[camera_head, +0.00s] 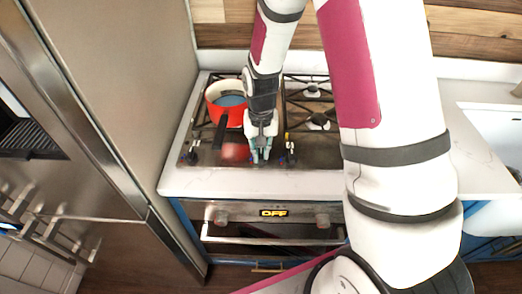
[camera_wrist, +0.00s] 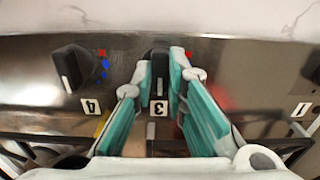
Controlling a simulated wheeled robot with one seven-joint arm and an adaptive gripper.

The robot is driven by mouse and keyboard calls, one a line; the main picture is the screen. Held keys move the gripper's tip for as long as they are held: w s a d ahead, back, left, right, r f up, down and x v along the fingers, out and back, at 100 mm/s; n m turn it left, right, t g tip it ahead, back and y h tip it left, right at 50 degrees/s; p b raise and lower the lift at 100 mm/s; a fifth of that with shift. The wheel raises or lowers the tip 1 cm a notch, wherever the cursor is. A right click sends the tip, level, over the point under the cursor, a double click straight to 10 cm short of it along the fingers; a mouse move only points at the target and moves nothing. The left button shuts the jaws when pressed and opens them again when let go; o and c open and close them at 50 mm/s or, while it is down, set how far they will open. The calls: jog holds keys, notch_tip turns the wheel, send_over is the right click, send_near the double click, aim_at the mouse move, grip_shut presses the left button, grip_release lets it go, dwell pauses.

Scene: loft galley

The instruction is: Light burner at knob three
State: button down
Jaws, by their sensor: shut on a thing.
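Knob three (camera_wrist: 159,72) is a black knob behind the label "3" (camera_wrist: 158,106) on the steel cooktop. My gripper (camera_wrist: 161,60) is shut on it, with one teal-padded finger on each side. The knob's pale pointer line points down toward the label in the wrist view. A red mark shows just right of it, partly hidden by the finger. In the head view my gripper (camera_head: 261,154) reaches down at the cooktop's front edge and mostly hides the knob. No flame is visible in either view.
Knob four (camera_wrist: 74,70) stands left of my gripper; another knob (camera_wrist: 316,72) is at the right edge. A red pot (camera_head: 226,101) sits on the left burner, its dark handle (camera_head: 219,133) pointing forward. A fridge (camera_head: 110,90) stands left. The oven display (camera_head: 273,213) reads OFF.

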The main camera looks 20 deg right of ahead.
jog(key=n, duration=0.4)
jog(key=shift+n, duration=0.4)
jog(key=n+p, duration=0.1)
jog(key=n, duration=0.4)
jog(key=shift+n, duration=0.3)
jog(key=n, duration=0.5)
jog(key=shift+p, duration=0.35)
jog(key=n, duration=0.5)
jog(key=shift+n+p, duration=0.3)
jog(key=c, duration=1.6)
grip_release()
jog(key=shift+r, duration=0.15)
